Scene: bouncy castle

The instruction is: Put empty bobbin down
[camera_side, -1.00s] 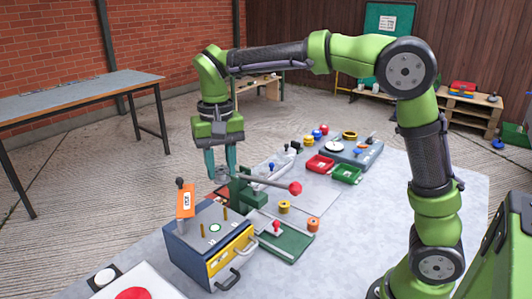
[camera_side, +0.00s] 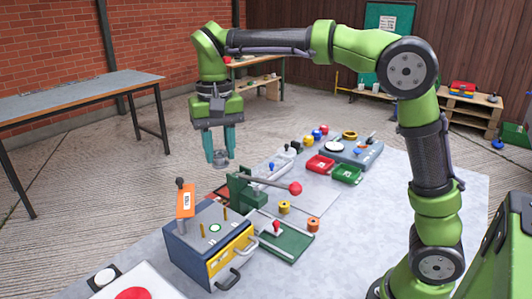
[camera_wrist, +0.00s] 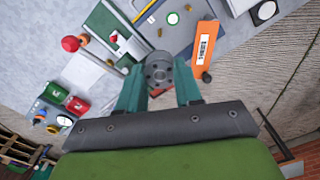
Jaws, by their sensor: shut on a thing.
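My gripper (camera_side: 220,157) has teal fingers pointing down. It is shut on a grey metal bobbin (camera_side: 220,160), which hangs between the fingertips in the air near the far left edge of the table. In the wrist view the bobbin (camera_wrist: 158,70) is a round grey disc with a central hole, held between both fingertips (camera_wrist: 158,82). The bobbin looks bare, with no thread seen on it.
A green lever press (camera_side: 242,188) with a red knob (camera_side: 295,188) stands just below the gripper. A blue box with a yellow drawer (camera_side: 212,245) and orange tag (camera_side: 186,204) is nearer. Red (camera_side: 319,165) and green trays (camera_side: 346,174) lie right.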

